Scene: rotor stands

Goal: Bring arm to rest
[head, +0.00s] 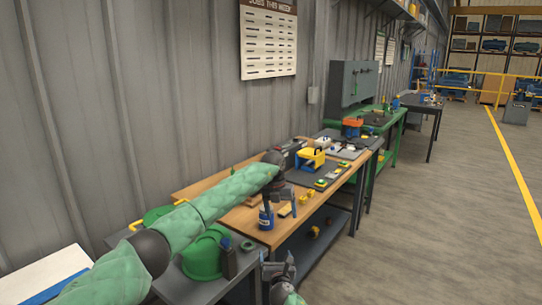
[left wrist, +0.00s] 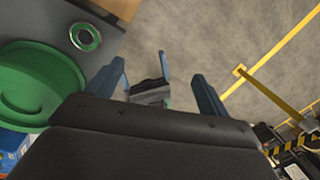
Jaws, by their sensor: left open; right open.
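My left arm, in green quilted covering, reaches in from the lower left in the head view. My left gripper (head: 280,203) hangs from its end in front of the wooden workbench (head: 238,221). In the left wrist view its two blue fingers (left wrist: 160,88) are spread wide with nothing held. My right gripper (head: 279,271) is low at the bottom of the head view, below the left one. It is open and looks empty; its blue finger and dark body (left wrist: 150,92) also show beyond the left fingers in the left wrist view.
A green round container (head: 204,256) and a green ring (head: 248,245) are on the grey bench at lower left. The floor (head: 440,220) at right is clear.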

